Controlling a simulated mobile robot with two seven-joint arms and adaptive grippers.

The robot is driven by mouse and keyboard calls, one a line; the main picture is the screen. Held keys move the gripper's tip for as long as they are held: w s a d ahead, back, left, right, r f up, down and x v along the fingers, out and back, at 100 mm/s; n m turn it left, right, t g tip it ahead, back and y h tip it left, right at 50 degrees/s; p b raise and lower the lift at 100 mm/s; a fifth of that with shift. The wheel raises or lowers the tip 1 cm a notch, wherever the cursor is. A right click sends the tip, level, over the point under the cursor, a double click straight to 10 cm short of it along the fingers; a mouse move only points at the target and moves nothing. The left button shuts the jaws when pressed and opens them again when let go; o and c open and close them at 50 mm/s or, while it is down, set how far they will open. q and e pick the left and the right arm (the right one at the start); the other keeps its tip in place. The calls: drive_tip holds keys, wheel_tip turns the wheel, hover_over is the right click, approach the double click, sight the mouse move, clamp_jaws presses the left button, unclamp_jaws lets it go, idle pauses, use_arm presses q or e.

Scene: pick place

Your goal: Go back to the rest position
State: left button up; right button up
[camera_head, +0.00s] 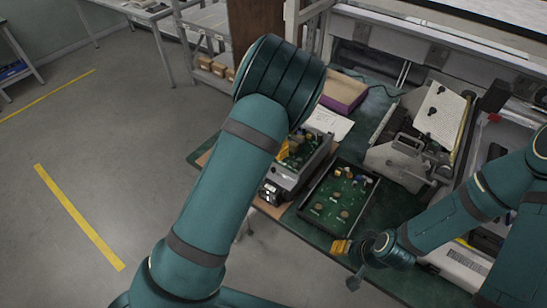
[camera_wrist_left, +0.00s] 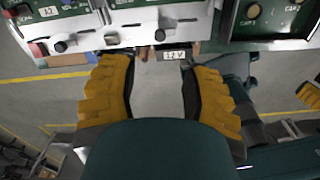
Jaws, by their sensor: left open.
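My left arm crosses the middle of the head view and hides most of its gripper; a bit of yellow finger (camera_head: 285,150) shows beside the grey device (camera_head: 302,165) on the table. In the left wrist view my left gripper (camera_wrist_left: 160,95) is open, with its two yellow fingers wide apart and only grey floor seen between them. The grey device with knobs and a "12 V" label (camera_wrist_left: 110,28) is just beyond the fingertips. My right gripper (camera_head: 345,248) is near the table's front edge, close to the circuit board tray (camera_head: 325,222); its jaw opening is unclear.
The green table (camera_head: 375,225) holds the black tray with a green circuit board, a white sheet (camera_head: 328,122), a purple-sided box (camera_head: 345,90) and a grey fixture (camera_head: 405,155). A shelf with small boxes (camera_head: 212,66) stands behind. The floor (camera_head: 110,150) at left is clear.

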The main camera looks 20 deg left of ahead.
use_arm(q)
drive_tip(key=shift+r, duration=0.85)
drive_tip(key=s+a+f+m+g, duration=0.1)
drive_tip(key=s+a+f+m, duration=0.1)
drive_tip(key=s+f+m, duration=0.6)
drive_tip(key=s+a+f+m+g, duration=0.15)
drive_tip(key=s+f+m, duration=0.35)
drive_tip(key=s+f, duration=0.5)
drive_tip(key=s+d+m+t+h, duration=0.35)
drive_tip(key=s+d+m, duration=0.45)
drive_tip(key=s+m, duration=0.45)
drive_tip(key=w+d+m+t+b, duration=0.1)
drive_tip(key=w+d+m+b, duration=0.1)
drive_tip(key=w+b, duration=0.4)
drive_tip(key=shift+w+f, duration=0.45)
drive_tip(key=shift+w, duration=0.15)
